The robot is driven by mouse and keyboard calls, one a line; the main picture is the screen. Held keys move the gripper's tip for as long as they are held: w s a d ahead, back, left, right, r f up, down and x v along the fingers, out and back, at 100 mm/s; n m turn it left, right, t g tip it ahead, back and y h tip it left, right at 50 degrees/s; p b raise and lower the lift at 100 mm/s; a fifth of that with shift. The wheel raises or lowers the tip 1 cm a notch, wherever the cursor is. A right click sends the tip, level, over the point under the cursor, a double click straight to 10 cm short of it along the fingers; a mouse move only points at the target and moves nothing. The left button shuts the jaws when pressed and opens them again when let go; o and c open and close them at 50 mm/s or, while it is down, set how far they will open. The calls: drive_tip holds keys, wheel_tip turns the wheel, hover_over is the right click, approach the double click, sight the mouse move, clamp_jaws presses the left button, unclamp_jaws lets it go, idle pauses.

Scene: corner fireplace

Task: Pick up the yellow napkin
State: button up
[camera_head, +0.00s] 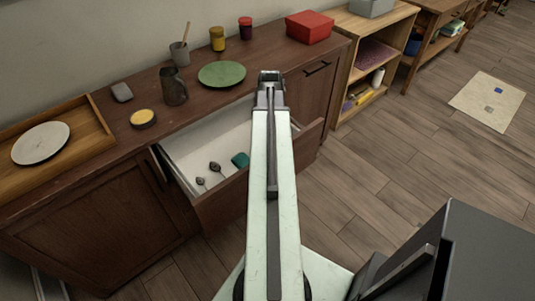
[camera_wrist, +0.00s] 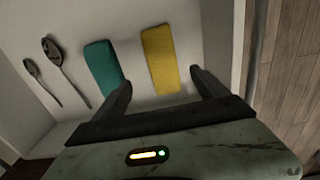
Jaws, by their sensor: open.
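The yellow napkin (camera_wrist: 160,60) lies flat and folded in the open white-lined drawer, seen in the wrist view. A teal napkin (camera_wrist: 102,66) lies just left of it. My gripper (camera_wrist: 160,88) is open and empty. Its two fingers point into the drawer, the left one near the teal napkin's lower end and the right one just right of the yellow napkin. I cannot tell its height above them. In the head view my arm hides the yellow napkin, and my gripper (camera_head: 270,76) shows only from behind.
Two dark spoons (camera_wrist: 60,65) lie left of the napkins. The drawer (camera_head: 185,150) juts from a brown cabinet. Its right wall is close to my gripper. A green plate (camera_head: 222,74), a dark mug (camera_head: 173,86) and a red box (camera_head: 310,27) stand on top.

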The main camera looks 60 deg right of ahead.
drive_tip(key=shift+s+d+f+b, duration=0.1)
drive_tip(key=shift+s+f+b, duration=0.05)
drive_tip(key=shift+f+b, duration=1.3)
wheel_tip(320, 180, down, 5)
drive_tip(key=b, duration=0.5)
drive_tip(key=shift+d+f, duration=0.1)
drive_tip(key=shift+d, duration=0.05)
drive_tip(key=shift+r, duration=0.2)
drive_tip(key=c, duration=1.4)
